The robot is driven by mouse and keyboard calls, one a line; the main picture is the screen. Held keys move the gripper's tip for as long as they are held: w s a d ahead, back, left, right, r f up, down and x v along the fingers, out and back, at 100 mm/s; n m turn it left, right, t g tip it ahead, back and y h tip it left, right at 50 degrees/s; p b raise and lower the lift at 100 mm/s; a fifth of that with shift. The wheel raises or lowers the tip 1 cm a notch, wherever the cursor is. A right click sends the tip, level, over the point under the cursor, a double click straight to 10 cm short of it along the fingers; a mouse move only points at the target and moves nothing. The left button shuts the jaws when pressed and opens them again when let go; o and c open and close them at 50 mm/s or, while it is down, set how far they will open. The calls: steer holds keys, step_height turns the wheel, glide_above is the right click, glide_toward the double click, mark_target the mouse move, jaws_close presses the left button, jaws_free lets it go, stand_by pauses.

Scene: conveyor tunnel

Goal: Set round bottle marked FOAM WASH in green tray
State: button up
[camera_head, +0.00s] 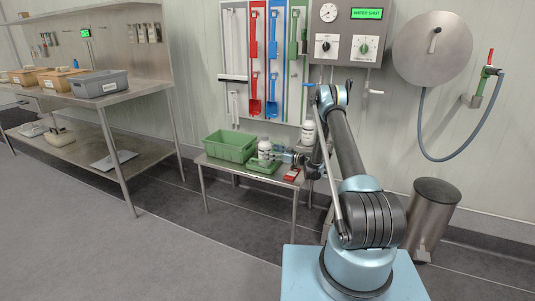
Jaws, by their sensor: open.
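A low green tray (256,168) lies on the small steel table (228,170). A white bottle (264,146) with a dark-printed label stands upright at the tray, appearing to be inside it. A second white bottle (308,133) stands further right, partly hidden by my arm. The label text is too small to read on either bottle, so I cannot tell which is FOAM WASH. My gripper (277,152) is open, pointing left, right beside the bottle at the tray. I cannot tell whether its fingers touch that bottle.
A deeper green crate (230,146) stands left of the tray. A red item (291,175) lies at the table's front right. A steel bench (125,90) with a grey bin (99,84) is at left. A steel waste bin (430,220) stands right. The floor at front left is clear.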

steer(key=v, duration=0.7)
steer(key=s+d+r+m+g+h, duration=0.1)
steer(key=s+r+h, duration=0.15)
steer(key=r, duration=0.55)
steer(key=s+r+m+g+h, duration=0.1)
steer(key=s+r, duration=0.3)
steer(key=r, duration=0.5)
steer(key=s+d+r+m+g+h, duration=0.1)
steer(key=s+d+r+m+h, duration=0.1)
steer(key=s+r, duration=0.45)
steer(key=s+d+r+m+h, duration=0.1)
steer(key=s+d+r+h, duration=0.15)
steer(key=s, duration=0.75)
steer(key=s+d+r+m+g+h, duration=0.15)
steer(key=s+d, duration=0.25)
steer(key=s, duration=0.6)
steer(key=s+d+m+h, duration=0.2)
steer(key=s+d, duration=0.1)
steer(key=s, duration=0.7)
steer(key=s+d+f+m+h, duration=0.2)
steer(key=s+d+f, duration=0.2)
steer(key=s, duration=0.5)
steer(key=s+d+f+m+h, duration=0.2)
steer(key=s+d, duration=0.4)
steer(key=s, duration=0.4)
steer(key=shift+s+d+f+g+h, duration=0.2)
steer(key=shift+f+g+h, duration=0.2)
steer(key=shift+f, duration=0.5)
steer(key=shift+m, duration=0.25)
